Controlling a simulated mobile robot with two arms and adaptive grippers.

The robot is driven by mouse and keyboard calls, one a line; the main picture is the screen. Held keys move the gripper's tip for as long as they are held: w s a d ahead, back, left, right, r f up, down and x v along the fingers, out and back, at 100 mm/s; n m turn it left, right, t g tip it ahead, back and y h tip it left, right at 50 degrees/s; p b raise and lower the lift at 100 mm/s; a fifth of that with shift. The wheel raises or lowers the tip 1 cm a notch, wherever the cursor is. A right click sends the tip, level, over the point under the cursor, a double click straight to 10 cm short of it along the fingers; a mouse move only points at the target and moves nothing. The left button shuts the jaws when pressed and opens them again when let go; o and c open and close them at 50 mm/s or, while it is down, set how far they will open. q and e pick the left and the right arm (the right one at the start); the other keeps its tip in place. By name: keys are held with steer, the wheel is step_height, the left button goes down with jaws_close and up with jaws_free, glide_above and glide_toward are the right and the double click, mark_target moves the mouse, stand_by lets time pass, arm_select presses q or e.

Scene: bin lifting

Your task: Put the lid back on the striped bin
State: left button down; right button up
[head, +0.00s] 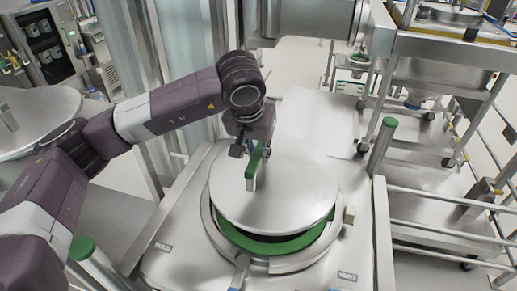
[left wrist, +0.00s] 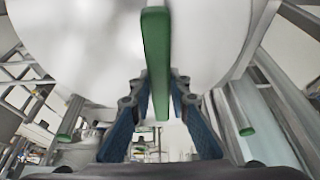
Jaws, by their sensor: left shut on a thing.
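The lid (head: 285,190) is a round, brushed-metal disc with an upright green bar handle (head: 251,172). My left gripper (head: 250,152) is shut on this handle from above. In the left wrist view the green handle (left wrist: 155,60) lies between the blue fingers (left wrist: 160,95), with the pale lid (left wrist: 85,45) behind it. The lid covers most of the bin's round mouth. The bin's green ring (head: 272,246) shows below the lid's front edge, with a dark gap between them. Contact at the back is hidden. No stripes can be made out. My right gripper is not in view.
A metal deck (head: 185,235) surrounds the bin's mouth, with a small block (head: 349,214) close to the lid's right edge. Green-capped posts (head: 383,145) stand on both sides. A railed metal rack (head: 440,190) is at right, and a round metal top (head: 40,115) at left.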

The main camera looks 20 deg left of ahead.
mark_target(259, 171)
arm_select(q)
steer(key=shift+w+f, duration=0.25)
steer(key=shift+f, duration=0.25)
steer(key=shift+f+b, duration=0.55)
steer(key=shift+f, duration=0.2)
steer(key=shift+f+b, duration=0.3)
steer(key=shift+f, duration=0.5)
steer(key=shift+f+b, duration=0.3)
steer(key=shift+f, duration=1.25)
steer(key=shift+f+b, duration=0.7)
steer(key=shift+b, duration=0.15)
steer(key=shift+s+f, duration=0.1)
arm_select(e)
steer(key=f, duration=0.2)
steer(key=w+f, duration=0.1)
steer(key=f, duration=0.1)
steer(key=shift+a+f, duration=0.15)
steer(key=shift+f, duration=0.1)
arm_select(q)
steer(key=shift+f+b, duration=0.15)
steer(key=shift+b, duration=0.25)
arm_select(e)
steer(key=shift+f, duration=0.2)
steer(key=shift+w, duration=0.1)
